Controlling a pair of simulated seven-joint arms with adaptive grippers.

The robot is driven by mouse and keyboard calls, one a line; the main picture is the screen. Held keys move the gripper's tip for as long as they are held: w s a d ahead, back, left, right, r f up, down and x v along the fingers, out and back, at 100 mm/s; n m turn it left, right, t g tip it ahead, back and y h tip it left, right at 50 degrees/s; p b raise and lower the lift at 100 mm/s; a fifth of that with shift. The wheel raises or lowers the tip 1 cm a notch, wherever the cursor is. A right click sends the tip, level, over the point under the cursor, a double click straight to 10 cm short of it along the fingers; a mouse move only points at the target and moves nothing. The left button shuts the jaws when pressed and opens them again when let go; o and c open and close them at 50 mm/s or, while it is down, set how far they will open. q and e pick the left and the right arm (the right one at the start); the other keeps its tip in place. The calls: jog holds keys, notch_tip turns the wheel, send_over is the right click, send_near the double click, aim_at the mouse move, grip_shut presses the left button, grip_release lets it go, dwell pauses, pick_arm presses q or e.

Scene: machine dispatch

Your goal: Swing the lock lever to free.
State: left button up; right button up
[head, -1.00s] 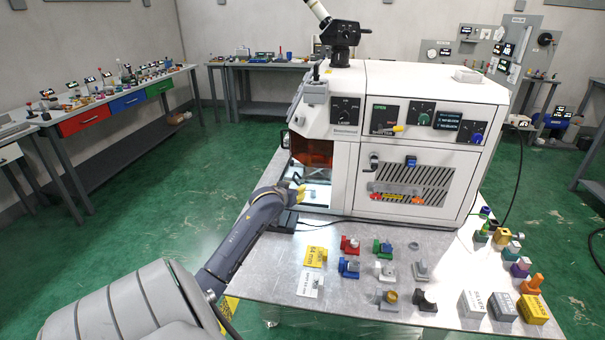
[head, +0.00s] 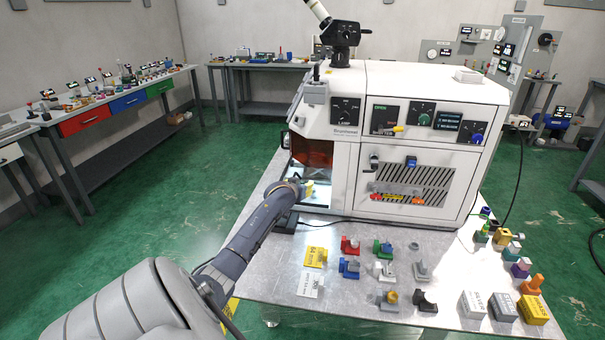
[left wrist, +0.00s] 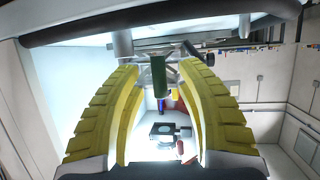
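My left gripper (head: 308,188) reaches into the lit opening at the left end of the white machine (head: 345,180), under an amber window (head: 312,151). In the left wrist view, its yellow fingers (left wrist: 158,68) stand apart. A dark green handle-like piece (left wrist: 160,76) hangs between the fingertips, with gaps on both sides. It may be the lock lever, but I cannot tell for sure, and I cannot make out its setting. A small black stage-like device (left wrist: 170,133) shows beyond it in the bright chamber. My right gripper is not in view.
A black cable (head: 335,221) crosses the table. A microscope-like head (head: 340,35) stands on top of the machine.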

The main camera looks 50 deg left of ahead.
pick_arm(q)
jog(key=shift+c, duration=0.4)
grip_shut()
jog(key=shift+w+a+r+m+t+h, duration=0.1)
jog(key=shift+a+m+t+h, duration=0.25)
jog(key=shift+m, duration=0.25)
jog(key=shift+w+d+m+t+h, duration=0.1)
jog(key=shift+w+m+t+h, duration=0.15)
jog(key=shift+m+h, duration=0.4)
jog(key=shift+w+d+m+t+h, duration=0.1)
jog(key=shift+w+m+h, duration=0.1)
jog(key=shift+m+h, duration=0.4)
jog(key=shift+a+h, duration=0.2)
jog(key=shift+h, duration=0.1)
